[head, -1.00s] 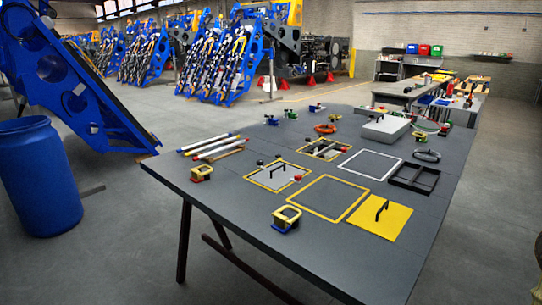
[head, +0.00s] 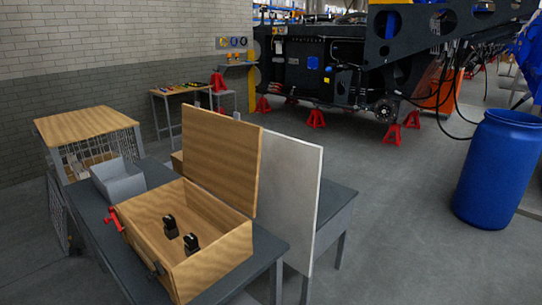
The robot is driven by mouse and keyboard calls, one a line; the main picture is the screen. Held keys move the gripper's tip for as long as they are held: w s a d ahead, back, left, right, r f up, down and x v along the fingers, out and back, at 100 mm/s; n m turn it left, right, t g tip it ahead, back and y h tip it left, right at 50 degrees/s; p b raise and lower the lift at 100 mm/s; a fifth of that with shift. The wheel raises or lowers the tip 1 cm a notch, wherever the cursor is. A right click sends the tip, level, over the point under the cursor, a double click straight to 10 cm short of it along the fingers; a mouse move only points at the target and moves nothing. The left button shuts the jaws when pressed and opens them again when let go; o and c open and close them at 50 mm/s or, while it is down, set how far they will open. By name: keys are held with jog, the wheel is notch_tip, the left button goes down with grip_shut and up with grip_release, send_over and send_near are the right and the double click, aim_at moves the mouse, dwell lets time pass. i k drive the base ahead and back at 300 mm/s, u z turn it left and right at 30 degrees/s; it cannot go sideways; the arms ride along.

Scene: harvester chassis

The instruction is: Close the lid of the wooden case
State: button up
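The wooden case (head: 200,262) stands on a dark table at the lower left of the head view. Its lid (head: 222,160) is open and stands nearly upright along the case's far right side. Two small black objects (head: 171,227) lie or stand inside the case; I cannot tell exactly what they are. A dark latch or fitting (head: 156,267) shows on the near front side. My gripper is not in view, so its place relative to the case does not show.
A grey open bin (head: 119,182) and a red tool (head: 115,219) are left of the case. A pale upright panel (head: 289,195) stands close behind the lid. A wood-topped cage (head: 88,126) is at far left. A blue barrel (head: 497,170) stands at right; floor between is clear.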

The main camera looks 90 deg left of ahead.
aim_at(221, 154)
jog(key=u, duration=1.15)
jog(key=i, duration=3.1)
jog(key=u, duration=3.7)
jog(key=k, duration=0.2)
jog(key=u, duration=0.1)
